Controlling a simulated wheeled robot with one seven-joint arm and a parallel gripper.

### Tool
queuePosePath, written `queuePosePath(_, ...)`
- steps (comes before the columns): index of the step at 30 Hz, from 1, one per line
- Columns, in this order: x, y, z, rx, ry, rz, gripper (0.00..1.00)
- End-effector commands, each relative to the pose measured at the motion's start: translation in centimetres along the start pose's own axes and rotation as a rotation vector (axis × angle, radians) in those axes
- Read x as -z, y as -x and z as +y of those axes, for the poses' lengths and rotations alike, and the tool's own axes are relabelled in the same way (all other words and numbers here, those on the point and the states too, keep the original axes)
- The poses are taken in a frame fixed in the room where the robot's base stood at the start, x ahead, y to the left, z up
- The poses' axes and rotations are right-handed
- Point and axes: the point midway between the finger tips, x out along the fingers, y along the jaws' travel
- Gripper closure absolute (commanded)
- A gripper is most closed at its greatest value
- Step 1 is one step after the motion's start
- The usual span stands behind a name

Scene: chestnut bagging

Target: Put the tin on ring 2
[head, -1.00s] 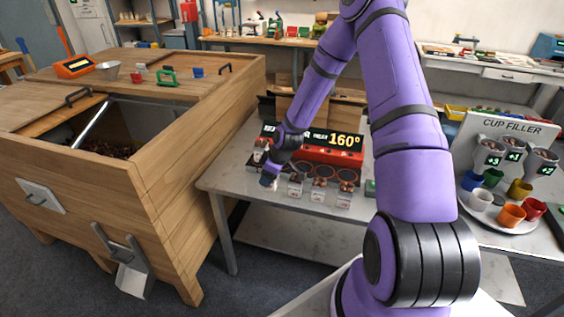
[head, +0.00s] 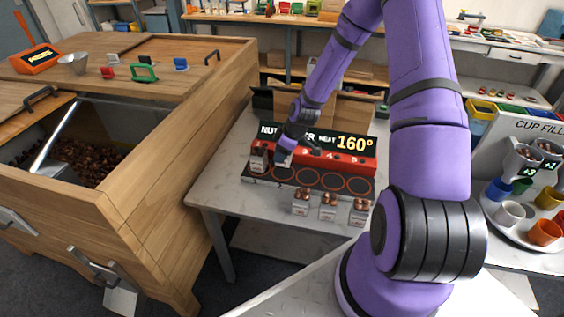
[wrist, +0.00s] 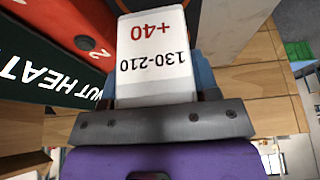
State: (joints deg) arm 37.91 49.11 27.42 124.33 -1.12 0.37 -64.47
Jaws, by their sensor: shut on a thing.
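My gripper (head: 283,157) is shut on a white tin (wrist: 155,55), whose label reads +40 and 130-210 in the wrist view. The gripper and tin are at the left part of the red nut heater (head: 345,160), over or at ring 2. The arm and gripper mostly hide that ring in the head view. A red panel with numeral 2 (wrist: 83,43) is close beside the tin in the wrist view. I cannot tell whether the tin touches the ring.
Another tin (head: 259,158) of nuts stands at the far left of the heater. Three filled tins (head: 301,203) stand on the table in front. The rings to the right (head: 332,182) look empty. A wooden chestnut bin (head: 150,180) is to the left and a cup filler (head: 540,128) to the right.

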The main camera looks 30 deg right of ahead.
Motion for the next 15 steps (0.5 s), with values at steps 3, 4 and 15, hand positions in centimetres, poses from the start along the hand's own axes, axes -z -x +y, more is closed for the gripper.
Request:
queuePosePath(3,-0.2,-0.6,0.0,-0.001,0.001,0.001,0.71)
queuePosePath(4,-0.2,-0.8,0.0,0.0,0.001,0.001,0.71)
queuePosePath(15,-1.7,-4.3,0.0,-0.001,0.001,0.001,0.71)
